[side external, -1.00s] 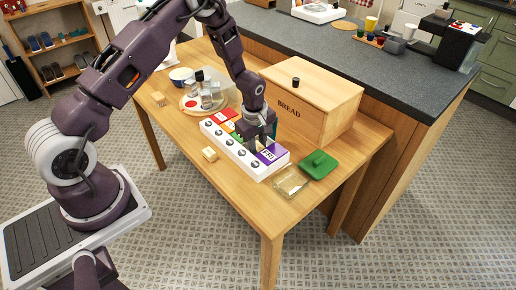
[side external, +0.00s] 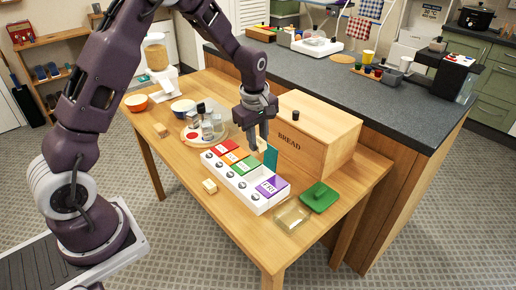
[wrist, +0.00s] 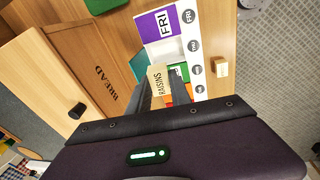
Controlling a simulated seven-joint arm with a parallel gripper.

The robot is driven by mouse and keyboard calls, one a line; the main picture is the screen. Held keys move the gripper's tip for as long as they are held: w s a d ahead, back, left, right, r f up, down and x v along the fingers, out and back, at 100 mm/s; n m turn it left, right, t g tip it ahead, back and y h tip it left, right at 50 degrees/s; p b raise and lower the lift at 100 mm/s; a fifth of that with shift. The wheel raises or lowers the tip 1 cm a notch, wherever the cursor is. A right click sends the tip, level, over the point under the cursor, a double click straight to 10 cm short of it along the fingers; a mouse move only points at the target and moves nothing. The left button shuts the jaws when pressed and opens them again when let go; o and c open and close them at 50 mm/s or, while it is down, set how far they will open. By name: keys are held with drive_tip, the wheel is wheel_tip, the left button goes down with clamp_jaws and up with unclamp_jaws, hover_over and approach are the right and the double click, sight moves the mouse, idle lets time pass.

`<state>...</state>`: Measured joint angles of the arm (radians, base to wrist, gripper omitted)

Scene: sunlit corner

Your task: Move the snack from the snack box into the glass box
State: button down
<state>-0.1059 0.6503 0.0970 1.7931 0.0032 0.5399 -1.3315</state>
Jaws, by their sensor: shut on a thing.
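My gripper (side external: 257,140) is shut on a tan snack packet marked RAISINS (wrist: 158,80), held above the snack box. The snack box (side external: 232,181) is a long white box with coloured day lids. Its teal lid (side external: 271,157) stands open, next to the closed purple FRI lid (side external: 271,186); the compartment below it looks empty in the wrist view (wrist: 165,52). The clear glass box (side external: 291,215) sits open on the table near the snack box's purple end. Its inside looks empty. A green lid with a handle (side external: 319,196) lies beside it.
A wooden BREAD box (side external: 315,133) stands close behind the snack box. A small pale block (side external: 209,186) lies in front. A round tray with jars (side external: 204,128) and bowls stand to the left. The table edge is close to the glass box.

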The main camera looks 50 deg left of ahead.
drive_tip(key=shift+r, duration=0.25)
drive_tip(key=s+d+f+g, duration=0.1)
drive_tip(key=d+f, duration=0.1)
drive_tip(key=d, duration=0.6)
drive_tip(key=s+d+f+g, duration=0.1)
drive_tip(key=d+f, duration=0.1)
drive_tip(key=d, duration=0.6)
hover_over(292, 221)
drive_tip(key=shift+n, duration=0.4)
drive_tip(key=shift+a+f, duration=0.1)
drive_tip(key=shift+f, duration=3.8)
